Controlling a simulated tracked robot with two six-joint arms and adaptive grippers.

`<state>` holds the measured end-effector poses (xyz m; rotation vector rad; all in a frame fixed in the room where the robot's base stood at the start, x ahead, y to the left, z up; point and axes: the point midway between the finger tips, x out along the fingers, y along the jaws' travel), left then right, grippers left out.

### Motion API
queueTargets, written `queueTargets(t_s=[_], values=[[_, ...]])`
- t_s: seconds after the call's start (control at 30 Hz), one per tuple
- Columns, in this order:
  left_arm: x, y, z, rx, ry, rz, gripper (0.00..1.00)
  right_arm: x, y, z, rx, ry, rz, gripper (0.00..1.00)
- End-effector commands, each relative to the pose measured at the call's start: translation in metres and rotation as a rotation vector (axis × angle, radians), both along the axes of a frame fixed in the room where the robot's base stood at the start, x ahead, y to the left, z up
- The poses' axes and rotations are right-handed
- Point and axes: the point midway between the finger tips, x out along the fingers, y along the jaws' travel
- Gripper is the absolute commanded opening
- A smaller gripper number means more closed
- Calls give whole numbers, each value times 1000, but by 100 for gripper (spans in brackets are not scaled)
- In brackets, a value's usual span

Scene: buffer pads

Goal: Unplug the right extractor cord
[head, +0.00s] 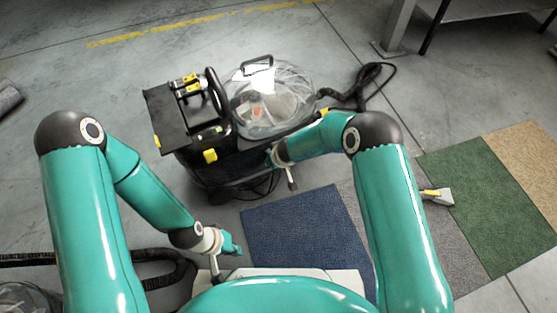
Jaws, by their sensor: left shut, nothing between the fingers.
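A black carpet extractor (187,120) with yellow latches and a clear domed tank (268,98) stands on the floor at the upper middle. A thin dark cord (262,188) loops beside its base; I cannot make out its plug or socket. My right arm reaches across to the extractor's near side. The right wrist is close to the body there, and its fingers are too hidden to read. My left gripper (232,245) is shut and empty, low in front of the extractor, left of the blue carpet pad, apart from both machine and cord.
Blue (300,235), grey and green (487,190) carpet pads and a tan one (525,150) lie to the right. A floor tool (437,195) rests on them. A black hose (368,85) coils behind the extractor. Another hose (150,255) lies at lower left.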

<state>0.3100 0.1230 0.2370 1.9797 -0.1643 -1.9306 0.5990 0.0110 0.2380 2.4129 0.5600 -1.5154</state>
Motion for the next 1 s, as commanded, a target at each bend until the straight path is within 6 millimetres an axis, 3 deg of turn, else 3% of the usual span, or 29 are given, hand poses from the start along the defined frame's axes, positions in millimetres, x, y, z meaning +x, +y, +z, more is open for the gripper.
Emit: queueTargets(t_s=[1.0], values=[[0,0,-15,0,0,0,0,-4,0,2,0,0,0,0]])
